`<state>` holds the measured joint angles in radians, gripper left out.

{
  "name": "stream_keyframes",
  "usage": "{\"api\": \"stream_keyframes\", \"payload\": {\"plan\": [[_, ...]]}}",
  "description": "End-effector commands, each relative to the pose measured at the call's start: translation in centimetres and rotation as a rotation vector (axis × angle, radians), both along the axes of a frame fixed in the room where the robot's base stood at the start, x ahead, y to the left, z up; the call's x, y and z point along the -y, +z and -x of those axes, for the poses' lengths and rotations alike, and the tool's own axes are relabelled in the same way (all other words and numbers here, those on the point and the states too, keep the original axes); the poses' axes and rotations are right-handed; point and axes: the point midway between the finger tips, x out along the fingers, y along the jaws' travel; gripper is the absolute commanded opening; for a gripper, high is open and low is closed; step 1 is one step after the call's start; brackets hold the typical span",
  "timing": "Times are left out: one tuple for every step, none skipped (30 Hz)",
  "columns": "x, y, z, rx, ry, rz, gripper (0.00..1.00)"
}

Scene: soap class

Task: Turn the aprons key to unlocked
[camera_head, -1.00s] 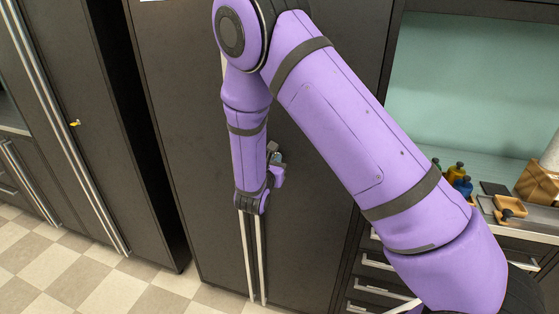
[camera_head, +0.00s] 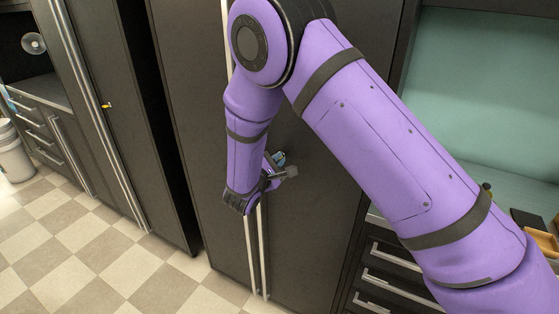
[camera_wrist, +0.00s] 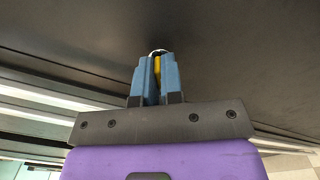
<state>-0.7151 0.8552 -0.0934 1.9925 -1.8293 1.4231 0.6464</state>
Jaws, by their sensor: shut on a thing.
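In the wrist view my gripper (camera_wrist: 156,78) has its blue fingers closed on a yellow key (camera_wrist: 158,65) at the dark cabinet door. A small light ring, likely the lock, shows just beyond the fingertips. In the head view my gripper (camera_head: 279,158) is at the front of the tall dark cabinet (camera_head: 318,235), beside its long vertical handles (camera_head: 253,262), and is mostly hidden by my purple arm. No label is readable, so I cannot tell the key's lock position.
Another tall dark cabinet at left carries a yellow key (camera_head: 106,105) beside long handles. Drawers (camera_head: 385,278) stand at right under a counter. A white bin (camera_head: 13,155) stands at far left. The checkered floor (camera_head: 95,235) in front is clear.

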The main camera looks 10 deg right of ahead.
Motion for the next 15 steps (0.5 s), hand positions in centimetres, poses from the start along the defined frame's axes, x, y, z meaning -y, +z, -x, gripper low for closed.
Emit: {"api": "stream_keyframes", "payload": {"plan": [[-0.01,-0.07,0.04,0.023,0.0,-0.034,0.0],[0.0,-0.08,0.05,0.039,0.0,-0.057,0.0],[0.01,-0.1,0.05,0.062,0.0,-0.087,0.0],[0.02,-0.11,0.05,0.078,0.0,-0.11,0.0],[0.03,-0.12,0.06,0.095,0.0,-0.134,0.0],[0.04,-0.13,0.05,0.117,0.0,-0.163,0.0],[0.04,-0.14,0.05,0.133,0.0,-0.186,0.0],[0.04,-0.15,0.06,0.149,0.0,-0.208,0.0],[0.06,-0.17,0.05,0.17,0.0,-0.237,0.0],[0.06,-0.17,0.06,0.186,0.0,-0.258,0.0],[0.07,-0.18,0.06,0.201,0.0,-0.279,0.0],[0.07,-0.19,0.06,0.22,0.0,-0.306,0.0],[0.08,-0.2,0.06,0.235,0.0,-0.325,0.0],[0.08,-0.2,0.06,0.247,0.0,-0.343,0.0],[0.08,-0.21,0.06,0.264,0.0,-0.367,0.0]]}}
